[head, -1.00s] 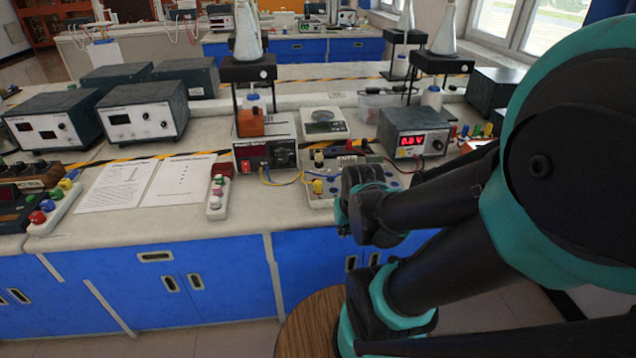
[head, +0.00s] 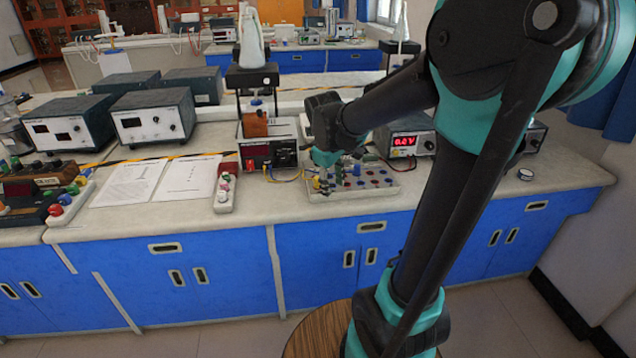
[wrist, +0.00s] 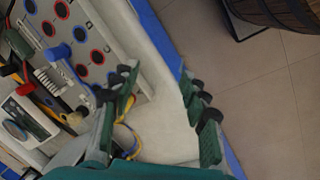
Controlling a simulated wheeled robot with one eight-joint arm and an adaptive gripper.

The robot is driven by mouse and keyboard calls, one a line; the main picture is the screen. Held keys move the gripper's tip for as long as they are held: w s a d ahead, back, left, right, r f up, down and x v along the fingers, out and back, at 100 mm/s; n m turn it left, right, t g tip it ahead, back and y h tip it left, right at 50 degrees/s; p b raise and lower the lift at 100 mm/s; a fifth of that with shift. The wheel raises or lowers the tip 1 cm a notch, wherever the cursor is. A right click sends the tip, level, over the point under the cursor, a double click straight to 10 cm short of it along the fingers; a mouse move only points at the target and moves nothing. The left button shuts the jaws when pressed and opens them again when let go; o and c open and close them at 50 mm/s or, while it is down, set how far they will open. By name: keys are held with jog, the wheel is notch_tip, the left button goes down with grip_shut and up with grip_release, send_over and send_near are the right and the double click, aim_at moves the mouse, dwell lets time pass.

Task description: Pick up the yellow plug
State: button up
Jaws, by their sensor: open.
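A small yellow plug (head: 317,184) shows at the left front of the pale socket board (head: 362,188) on the bench in the head view. My gripper (head: 324,162) points down above the left end of that board, close to the plug; the exact gap is unclear. In the wrist view my gripper (wrist: 160,82) has its fingers spread, with bare bench top between them. The socket board (wrist: 104,22) lies left of the fingers there. I cannot make out the yellow plug in the wrist view; the left finger may cover it.
Yellow and blue leads run from a power supply (head: 270,156) left of the board. A red-display meter (head: 408,142) stands behind it at right. A plug strip (head: 226,188) and paper sheets (head: 160,182) lie left. The bench's front edge is close.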

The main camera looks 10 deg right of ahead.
jog(key=w+a+r+n+g+h, duration=0.2)
jog(key=w+a+r+n+h, duration=0.1)
jog(key=w+a+r+n, duration=0.8)
jog(key=m, duration=0.2)
send_near(317, 177)
jog(key=x, duration=0.5)
jog(key=shift+d+r, duration=0.1)
jog(key=shift+d, duration=0.1)
jog(key=shift+a+x, duration=0.15)
jog(key=shift+x, duration=1.3)
jog(key=shift+a+x, duration=0.15)
jog(key=shift+x, duration=1.25)
grip_shut()
